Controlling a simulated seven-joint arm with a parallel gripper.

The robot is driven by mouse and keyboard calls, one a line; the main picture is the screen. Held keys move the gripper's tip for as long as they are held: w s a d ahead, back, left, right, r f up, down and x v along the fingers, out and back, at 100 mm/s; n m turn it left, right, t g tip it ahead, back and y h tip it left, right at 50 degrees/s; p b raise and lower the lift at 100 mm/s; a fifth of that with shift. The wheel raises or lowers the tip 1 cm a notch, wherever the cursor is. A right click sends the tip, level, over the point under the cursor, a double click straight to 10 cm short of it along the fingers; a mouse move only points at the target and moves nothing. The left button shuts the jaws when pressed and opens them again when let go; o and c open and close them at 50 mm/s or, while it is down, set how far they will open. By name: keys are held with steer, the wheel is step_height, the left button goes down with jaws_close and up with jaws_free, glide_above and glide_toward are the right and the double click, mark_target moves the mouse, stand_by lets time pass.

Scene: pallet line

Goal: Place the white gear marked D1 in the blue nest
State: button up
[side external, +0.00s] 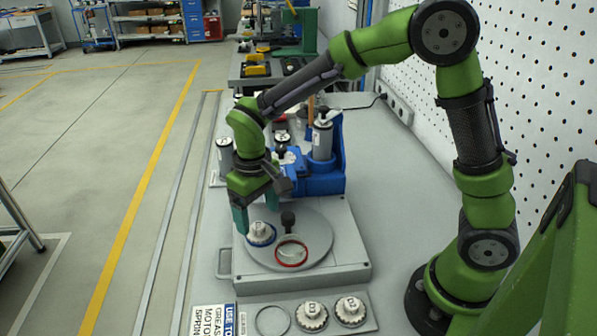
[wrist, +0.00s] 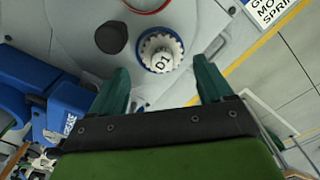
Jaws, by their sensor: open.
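The white gear marked D1 (wrist: 161,60) sits within the blue nest (wrist: 146,61), a blue ring on the round grey plate. In the side view the white gear (side external: 260,229) also shows with the blue nest (side external: 262,242) around its base. It looks upright; whether it is fully seated I cannot tell. My gripper (side external: 256,207) is open and empty, just above the gear. In the wrist view the fingertips (wrist: 162,76) are apart on either side of the gear's near edge, not touching it.
A red ring nest (side external: 291,264) on the round plate (side external: 320,237) is empty. A dark knob (side external: 288,220) stands close by. Two white gears (side external: 311,317) (side external: 351,311) sit in the front tray beside an empty round place (side external: 272,320). A blue fixture (side external: 322,178) stands behind.

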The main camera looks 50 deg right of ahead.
mark_target(259, 224)
step_height(259, 224, up, 8)
steer(key=s+d+r+m+t+y, duration=0.1)
steer(key=s+d+r+m+t, duration=0.1)
steer(key=s, duration=0.5)
steer(key=s+d+r+m+t+y, duration=0.1)
steer(key=s+d+r+m+t, duration=0.1)
steer(key=s+d+r+t, duration=0.2)
steer(key=s+d+t, duration=0.1)
steer(key=s+d, duration=0.1)
steer(key=s, duration=0.1)
steer(key=shift+s, duration=0.4)
steer(key=shift+r, duration=0.15)
stand_by(0.4)
